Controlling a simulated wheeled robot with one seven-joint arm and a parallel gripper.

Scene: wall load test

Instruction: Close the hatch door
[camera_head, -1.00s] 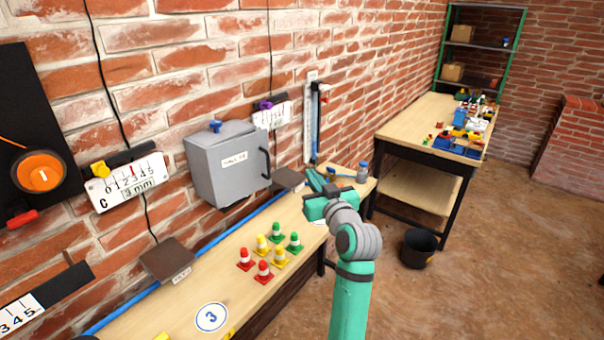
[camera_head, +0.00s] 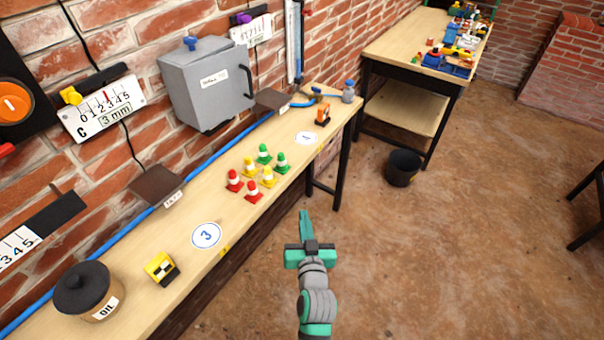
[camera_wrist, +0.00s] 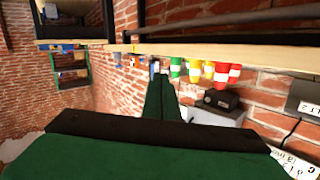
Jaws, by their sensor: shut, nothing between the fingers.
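A grey metal box (camera_head: 208,88) with a labelled front and a dark handle (camera_head: 247,82) on its right edge hangs on the brick wall above the bench. Its front looks flush with the body, but I cannot tell if it is fully shut. A blue knob (camera_head: 190,43) sits on top. No other hatch door is clear to me. My gripper (camera_head: 304,214) is shut and empty, in front of the bench over the floor, well apart from the box. In the wrist view its closed fingers (camera_wrist: 160,90) point toward the bench side, and a grey box (camera_wrist: 215,114) shows partly behind them.
The wooden bench (camera_head: 208,208) holds several small cones (camera_head: 268,176), an oil pot (camera_head: 84,290), a yellow-black block (camera_head: 161,268) and an orange item (camera_head: 322,115). A black bucket (camera_head: 403,168) stands on the floor by a second table (camera_head: 400,45). Floor at right is mostly clear.

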